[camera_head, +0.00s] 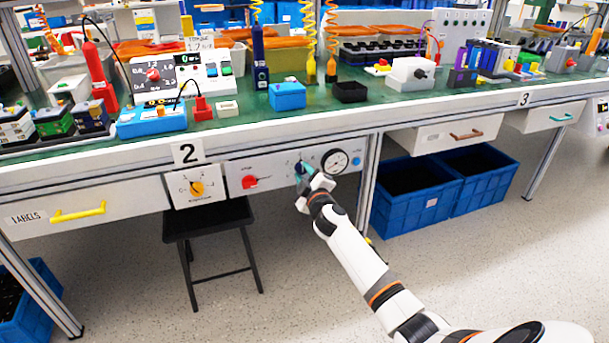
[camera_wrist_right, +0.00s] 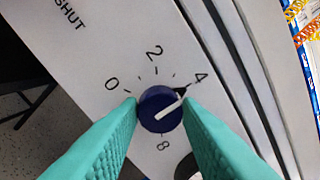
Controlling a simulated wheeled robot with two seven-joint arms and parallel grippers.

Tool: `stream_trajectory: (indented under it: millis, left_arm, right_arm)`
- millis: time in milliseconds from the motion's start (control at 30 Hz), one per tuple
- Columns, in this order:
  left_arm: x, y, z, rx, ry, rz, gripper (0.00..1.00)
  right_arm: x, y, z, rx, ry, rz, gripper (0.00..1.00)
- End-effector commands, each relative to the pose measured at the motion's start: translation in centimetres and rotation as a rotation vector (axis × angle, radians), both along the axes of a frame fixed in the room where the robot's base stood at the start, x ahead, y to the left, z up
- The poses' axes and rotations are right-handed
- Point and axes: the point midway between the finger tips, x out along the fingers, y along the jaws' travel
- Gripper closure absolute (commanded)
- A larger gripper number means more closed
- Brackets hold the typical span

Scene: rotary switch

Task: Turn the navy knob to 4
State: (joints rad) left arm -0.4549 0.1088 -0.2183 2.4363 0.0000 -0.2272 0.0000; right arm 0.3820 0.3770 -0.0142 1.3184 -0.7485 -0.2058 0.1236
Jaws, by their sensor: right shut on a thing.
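The navy knob (camera_wrist_right: 155,98) sits on a pale panel in the right wrist view. Its white pointer line runs up and right, close to the 4 mark; I cannot tell if it lines up exactly. The labels 0, 2, 4 and 8 show around it, with part of the dial hidden by a finger. My right gripper (camera_wrist_right: 160,112) is shut on the navy knob, with a teal finger on each side. In the head view, my right gripper (camera_head: 302,180) is at the knob and mostly covers it. My left gripper is not in view.
A round gauge (camera_head: 335,161) sits just right of the knob. A red knob (camera_head: 250,181) is to the left, and a yellow rotary knob (camera_head: 196,188) is further left. The workbench (camera_head: 330,122) overhangs the panel. A black stool (camera_head: 208,222) stands below; blue bins (camera_head: 415,215) are at the right.

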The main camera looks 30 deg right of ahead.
Motion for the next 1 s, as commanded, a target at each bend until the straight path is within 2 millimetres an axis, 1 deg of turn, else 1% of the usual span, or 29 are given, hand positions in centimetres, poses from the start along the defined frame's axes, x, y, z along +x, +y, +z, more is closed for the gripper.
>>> stream_trajectory:
  millis: [467,500,567,600,633,900,1000]
  left_arm:
    - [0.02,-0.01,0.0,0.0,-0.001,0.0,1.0]
    - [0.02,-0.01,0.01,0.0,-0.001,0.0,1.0]
    - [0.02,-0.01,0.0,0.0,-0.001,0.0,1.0]
    - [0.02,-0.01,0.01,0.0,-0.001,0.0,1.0]
    - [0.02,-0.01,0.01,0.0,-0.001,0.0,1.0]
    - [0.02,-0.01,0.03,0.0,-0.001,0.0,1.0]
    - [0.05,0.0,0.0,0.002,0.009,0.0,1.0]
  right_arm:
    - [-0.03,0.04,-0.13,-0.015,0.006,0.0,0.92]
    - [-0.03,0.03,-0.14,-0.015,0.006,0.0,0.67]
    - [-0.02,0.04,-0.14,-0.015,0.006,0.0,0.57]
    - [-0.02,0.03,-0.13,-0.014,0.006,0.0,0.51]
    - [-0.02,0.04,-0.11,-0.014,0.006,0.0,0.47]
    - [-0.04,0.03,-0.05,-0.014,0.004,0.001,0.47]
    - [-0.38,0.12,-0.08,-0.013,0.005,0.0,0.47]
